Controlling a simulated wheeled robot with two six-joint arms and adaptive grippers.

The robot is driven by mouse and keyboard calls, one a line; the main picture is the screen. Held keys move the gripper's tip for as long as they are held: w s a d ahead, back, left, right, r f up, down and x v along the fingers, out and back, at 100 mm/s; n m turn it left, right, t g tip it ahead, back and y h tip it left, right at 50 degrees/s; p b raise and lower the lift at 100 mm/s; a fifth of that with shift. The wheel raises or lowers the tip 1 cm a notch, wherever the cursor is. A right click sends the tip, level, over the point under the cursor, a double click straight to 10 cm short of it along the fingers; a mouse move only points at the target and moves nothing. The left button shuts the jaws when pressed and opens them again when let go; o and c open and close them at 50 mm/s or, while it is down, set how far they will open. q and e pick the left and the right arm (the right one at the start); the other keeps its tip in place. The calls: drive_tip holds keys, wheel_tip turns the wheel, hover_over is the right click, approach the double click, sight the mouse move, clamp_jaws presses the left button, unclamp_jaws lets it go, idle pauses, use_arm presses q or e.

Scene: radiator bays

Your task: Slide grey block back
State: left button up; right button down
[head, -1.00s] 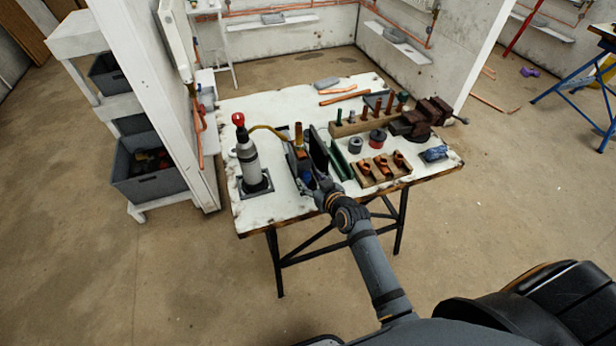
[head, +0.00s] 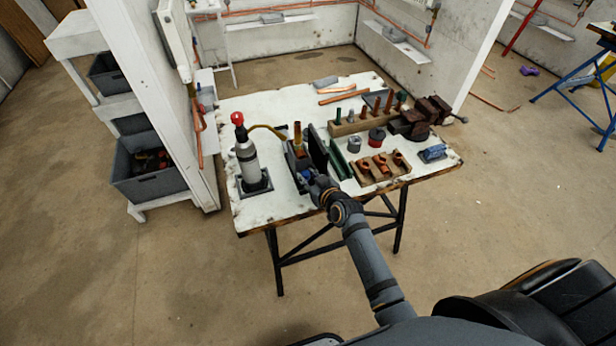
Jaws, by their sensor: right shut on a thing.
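A grey block (head: 294,161) stands near the front edge of the worktable, with an upright copper tube (head: 297,134) at it. My right gripper (head: 310,180) is at the near side of this block, shut on it; the fingertips are small and partly hidden by the wrist. A dark upright plate (head: 318,150) stands just to the right of the block. My left gripper is not in view.
A gas torch (head: 246,158) stands left of the block, its hose passing behind. A green upright piece (head: 340,160) and a wooden tray of copper fittings (head: 380,167) lie to the right.

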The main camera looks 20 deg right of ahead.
sight(304, 167)
drive_tip(key=shift+w+a+b, duration=0.1)
drive_tip(key=shift+w+b, duration=0.65)
drive_tip(key=shift+w, duration=1.7)
drive_tip(key=c, duration=1.1)
unclamp_jaws()
drive_tip(key=shift+o, duration=0.2)
drive_tip(key=v, duration=1.2)
